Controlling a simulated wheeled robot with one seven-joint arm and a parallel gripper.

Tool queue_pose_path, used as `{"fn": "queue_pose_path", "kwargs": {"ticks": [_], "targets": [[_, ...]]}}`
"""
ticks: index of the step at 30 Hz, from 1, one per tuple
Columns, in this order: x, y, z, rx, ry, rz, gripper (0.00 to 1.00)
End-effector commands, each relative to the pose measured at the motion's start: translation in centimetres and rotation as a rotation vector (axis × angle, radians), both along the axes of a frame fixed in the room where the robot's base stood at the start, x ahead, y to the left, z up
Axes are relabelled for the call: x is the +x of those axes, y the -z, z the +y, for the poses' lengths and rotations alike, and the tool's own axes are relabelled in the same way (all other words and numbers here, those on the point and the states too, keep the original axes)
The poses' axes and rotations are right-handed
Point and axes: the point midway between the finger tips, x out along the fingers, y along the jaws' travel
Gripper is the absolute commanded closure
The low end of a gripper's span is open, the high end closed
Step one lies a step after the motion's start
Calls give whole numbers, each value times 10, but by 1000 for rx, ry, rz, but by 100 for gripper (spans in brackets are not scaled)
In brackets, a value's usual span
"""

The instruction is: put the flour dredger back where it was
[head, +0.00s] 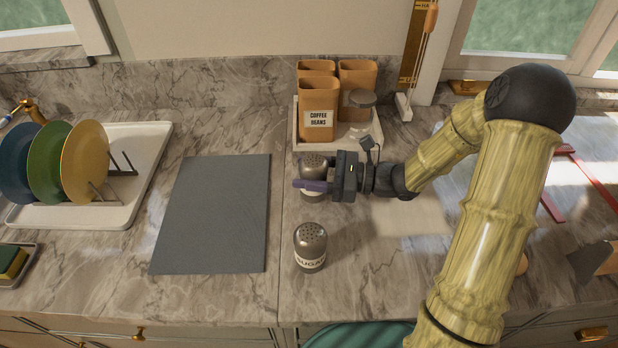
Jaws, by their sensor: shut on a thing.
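A metal dredger with a pierced domed lid (314,163) is in my gripper (308,185), just in front of the white tray. My gripper comes in from the right and is shut on its body. The fingers cover its label, so I cannot read whether it says flour. I cannot tell whether its base touches the counter. A second, similar dredger (310,246) stands upright on the counter nearer to me; its partly visible label reads as sugar.
A grey mat (214,212) lies left. A dish rack with plates (84,160) stands farther left. Counter between mat and sugar dredger is clear.

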Motion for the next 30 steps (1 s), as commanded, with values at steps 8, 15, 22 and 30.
{"fn": "queue_pose_path", "kwargs": {"ticks": [8, 15, 22, 30], "targets": [[0, 21, 0, 0, 0, 0, 73], [0, 23, 0, 0, 0, 0, 73], [0, 24, 0, -1, 1, 0, 25], [0, 21, 0, -1, 0, 0, 25]]}}
